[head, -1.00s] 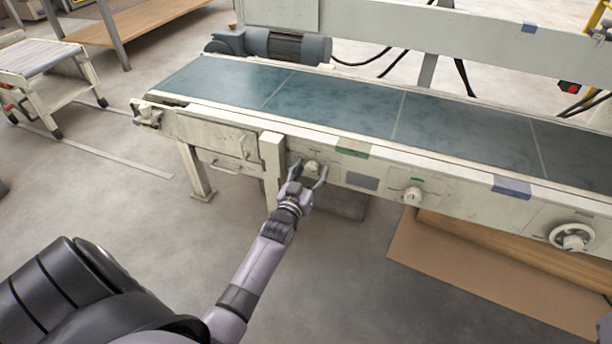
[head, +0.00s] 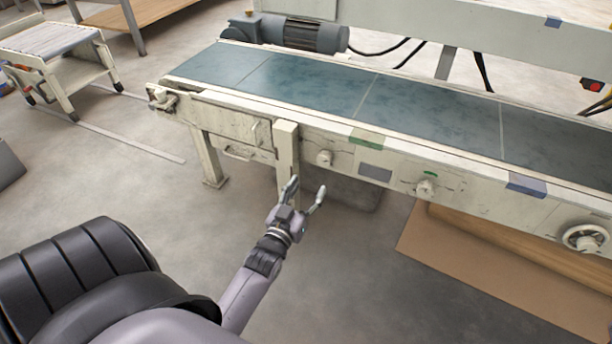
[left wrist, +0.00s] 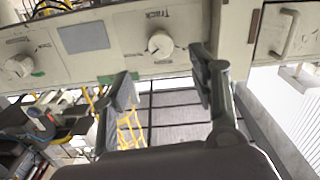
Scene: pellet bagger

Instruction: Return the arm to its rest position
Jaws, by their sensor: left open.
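My left gripper (head: 305,193) is open and empty. It stands in front of the conveyor's side panel, a little below and to the left of a round white knob (head: 324,158), and apart from it. In the left wrist view its two fingers (left wrist: 165,90) are spread, with nothing between them, and the knob (left wrist: 160,44) shows beyond them on the panel. My left arm reaches up from the bottom of the head view. My right gripper is in neither view.
The conveyor (head: 400,165) with its blue-green belt runs across the head view. More knobs (head: 426,187) sit along its panel. A brown cardboard sheet (head: 480,260) lies on the floor at right. A roller cart (head: 55,60) stands at far left.

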